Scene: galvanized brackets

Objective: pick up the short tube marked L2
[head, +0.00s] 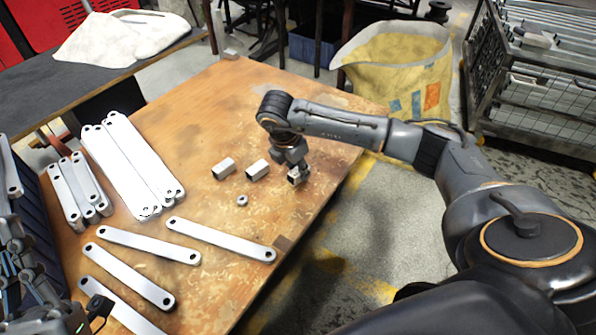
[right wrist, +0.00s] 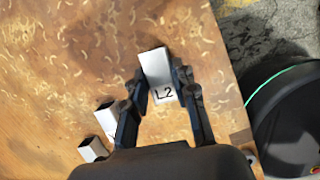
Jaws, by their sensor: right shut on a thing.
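The short tube marked L2 (right wrist: 156,66) is a small light metal square tube with a black L2 label, seen in the right wrist view. My right gripper (right wrist: 163,84) has a finger on each side of it and is shut on it. In the head view the right gripper (head: 296,170) points down at the table, with the tube's end (head: 295,179) just showing below it. I cannot tell whether the tube touches the table. Dark parts of my left arm (head: 30,285) show at the lower left edge; its jaw state is not clear.
Two similar short tubes, (head: 257,169) and (head: 223,168), lie left of the gripper, with a nut (head: 242,200) nearby. Long flat brackets (head: 220,239) cover the table's left and front. The wooden table's (head: 225,95) far part is clear. A yellow bag (head: 395,70) stands beyond.

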